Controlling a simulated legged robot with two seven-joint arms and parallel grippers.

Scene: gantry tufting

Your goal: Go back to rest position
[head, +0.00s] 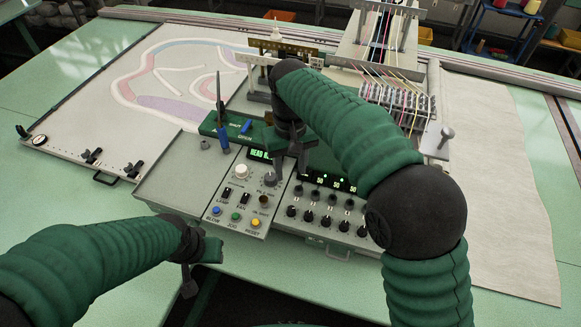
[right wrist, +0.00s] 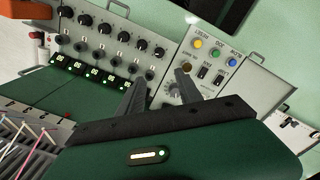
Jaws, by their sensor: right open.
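My right gripper (head: 294,166) is open and empty above the control panel (head: 240,208), near its grey knob (head: 270,179). In the right wrist view the two fingers of the right gripper (right wrist: 158,88) stand apart over the panel, with the grey knob (right wrist: 171,91) showing between them. I cannot tell from these views whether a finger touches the panel. My left gripper (head: 198,265) is low at the front, off the near edge of the panel. Its jaw opening is not clear from this angle.
A row of black knobs (head: 326,221) lies right of the panel. Tufting fabric with a coloured pattern (head: 170,85) lies at the back left. Coloured yarns (head: 388,40) run to the head at the back right. Pale cloth (head: 510,190) covers the right side.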

